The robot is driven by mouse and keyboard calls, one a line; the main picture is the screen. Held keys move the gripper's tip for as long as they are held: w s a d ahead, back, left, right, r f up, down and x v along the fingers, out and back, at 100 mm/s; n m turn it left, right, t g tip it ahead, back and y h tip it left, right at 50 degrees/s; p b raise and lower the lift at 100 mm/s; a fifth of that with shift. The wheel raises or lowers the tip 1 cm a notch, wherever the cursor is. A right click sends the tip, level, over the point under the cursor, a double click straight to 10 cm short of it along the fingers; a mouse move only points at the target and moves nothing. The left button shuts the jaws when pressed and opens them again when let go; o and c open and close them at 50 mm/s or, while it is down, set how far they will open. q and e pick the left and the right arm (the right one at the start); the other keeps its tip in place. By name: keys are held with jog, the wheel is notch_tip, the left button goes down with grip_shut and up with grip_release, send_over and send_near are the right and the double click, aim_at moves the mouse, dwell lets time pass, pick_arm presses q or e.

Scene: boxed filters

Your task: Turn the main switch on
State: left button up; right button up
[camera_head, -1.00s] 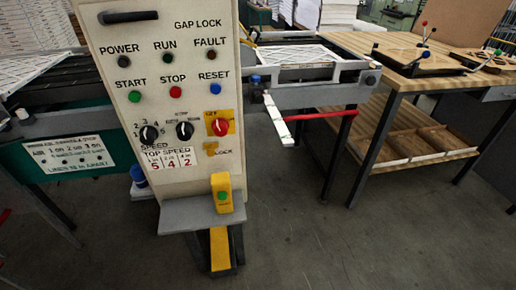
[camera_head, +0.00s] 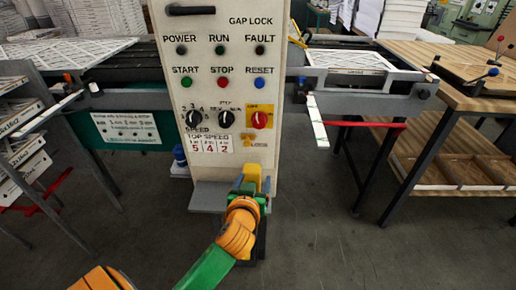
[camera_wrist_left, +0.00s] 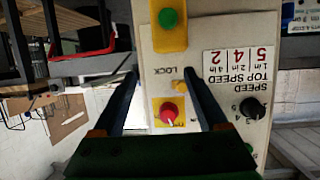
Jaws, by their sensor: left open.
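The red rotary switch (camera_head: 260,120) sits on a yellow plate at the lower right of the cream control panel (camera_head: 227,98). I take it as the main switch. In the left wrist view, which shows the panel upside down, the red knob (camera_wrist_left: 170,112) lies between my open fingers in the picture. My left gripper (camera_head: 249,184) is in front of the panel's lower part, below the switch, and is partly hidden by its own wrist. Its fingers (camera_wrist_left: 163,75) hold nothing. I cannot tell how far the fingertips are from the panel. My right gripper is not in view.
A yellow box with a green button (camera_wrist_left: 168,18) is on the panel below the switch. A grey ledge (camera_head: 206,197) juts out there. Black knobs (camera_head: 196,118) sit left of the switch. A wooden workbench (camera_head: 440,80) stands right. The floor in front is clear.

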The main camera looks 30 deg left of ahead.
aim_at(259, 125)
pick_arm(q)
jog(key=w+a+r+n+t+y, duration=0.2)
jog(key=w+r+t, duration=0.15)
jog(key=r, duration=0.65)
jog(key=p+x, duration=0.1)
jog(key=x, duration=0.6)
jog(key=shift+f, duration=0.15)
jog(key=shift+s, duration=0.1)
grip_shut()
